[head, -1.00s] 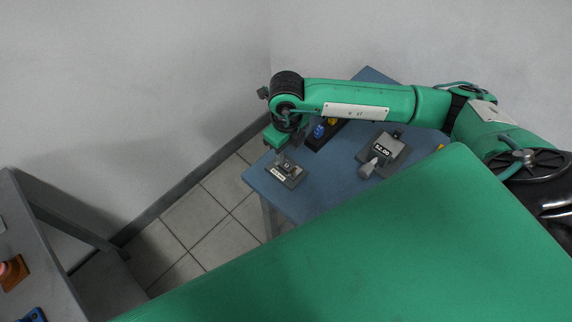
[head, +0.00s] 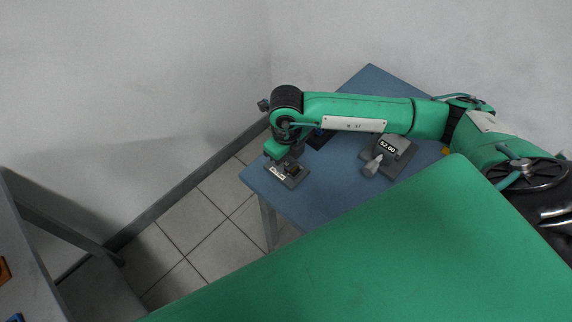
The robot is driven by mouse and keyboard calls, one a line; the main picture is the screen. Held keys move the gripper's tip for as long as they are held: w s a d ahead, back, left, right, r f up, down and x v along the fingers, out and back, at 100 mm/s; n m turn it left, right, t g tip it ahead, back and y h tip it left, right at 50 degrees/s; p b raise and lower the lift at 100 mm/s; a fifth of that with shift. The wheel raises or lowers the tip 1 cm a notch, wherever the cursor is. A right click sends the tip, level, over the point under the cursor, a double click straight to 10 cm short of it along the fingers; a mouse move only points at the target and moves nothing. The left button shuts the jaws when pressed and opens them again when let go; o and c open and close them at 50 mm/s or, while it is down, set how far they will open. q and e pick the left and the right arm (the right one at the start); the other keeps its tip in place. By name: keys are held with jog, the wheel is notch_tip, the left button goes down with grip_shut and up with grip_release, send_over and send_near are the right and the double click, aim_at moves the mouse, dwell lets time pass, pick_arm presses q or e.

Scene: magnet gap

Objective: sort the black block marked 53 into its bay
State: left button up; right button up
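A grey plate (head: 279,174) with a small white label lies at the near left corner of the blue table (head: 312,197). A small dark block (head: 293,168) sits on it; its marking is too small to read, so I cannot tell whether it is the one marked 53. My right gripper (head: 290,160) points down over this plate, at or just above the block. The fingertips are small and partly hidden, so I cannot tell whether they are open or shut. My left gripper is not in view.
A grey device (head: 400,149) with a display reading 52.00 and a pale knob (head: 372,166) stands right of the plate. A black tray (head: 318,140) is mostly hidden behind my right arm. A grey bench (head: 28,255) is at the left. The table's near middle is clear.

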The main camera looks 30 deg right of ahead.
jog(key=c, duration=0.7)
jog(key=shift+r+p, duration=1.3)
jog(key=shift+r, duration=1.25)
